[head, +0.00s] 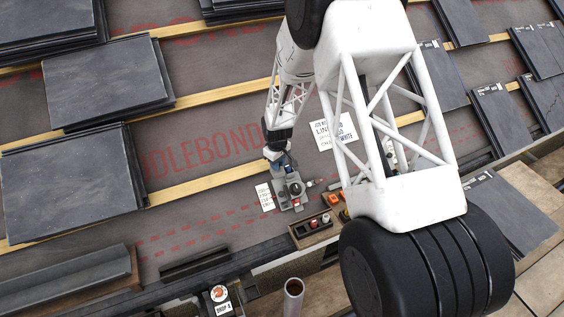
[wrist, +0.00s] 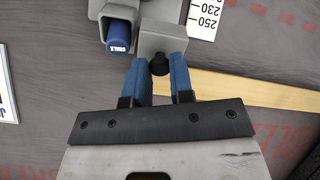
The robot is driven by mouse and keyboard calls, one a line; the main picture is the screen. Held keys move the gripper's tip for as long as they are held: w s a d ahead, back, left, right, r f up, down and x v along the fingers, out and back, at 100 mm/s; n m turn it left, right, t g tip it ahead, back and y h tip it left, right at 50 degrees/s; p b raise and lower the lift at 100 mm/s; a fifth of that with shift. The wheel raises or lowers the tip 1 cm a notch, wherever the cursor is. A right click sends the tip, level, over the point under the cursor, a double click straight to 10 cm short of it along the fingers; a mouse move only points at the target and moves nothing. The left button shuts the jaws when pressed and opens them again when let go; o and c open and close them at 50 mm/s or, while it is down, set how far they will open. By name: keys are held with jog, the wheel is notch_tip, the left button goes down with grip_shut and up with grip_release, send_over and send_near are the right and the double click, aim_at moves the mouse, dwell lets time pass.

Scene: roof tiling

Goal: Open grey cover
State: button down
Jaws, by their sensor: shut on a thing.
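A grey device (head: 292,192) stands on the roof membrane near the centre in the head view. In the wrist view, a grey block (wrist: 172,36), which looks like the grey cover, has a dark round knob (wrist: 158,66) on its near side. My gripper (wrist: 158,60) has its two blue fingers closed around that knob. In the head view, my gripper (head: 276,160) reaches down to the upper end of the device, and my arm hides part of the area. I cannot tell how far the cover stands open.
A blue-capped cylinder (wrist: 119,34) sits left of the block, and a white number scale (wrist: 206,18) lies to its right. A white label sheet (head: 336,133) and a small wooden tray (head: 314,229) are near the device. Dark slate stacks (head: 70,180) stand left.

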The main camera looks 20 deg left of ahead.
jog(key=c, duration=1)
grip_release()
jog(key=shift+r, duration=0.1)
jog(key=shift+r, duration=3.8)
jog(key=shift+r, duration=0.1)
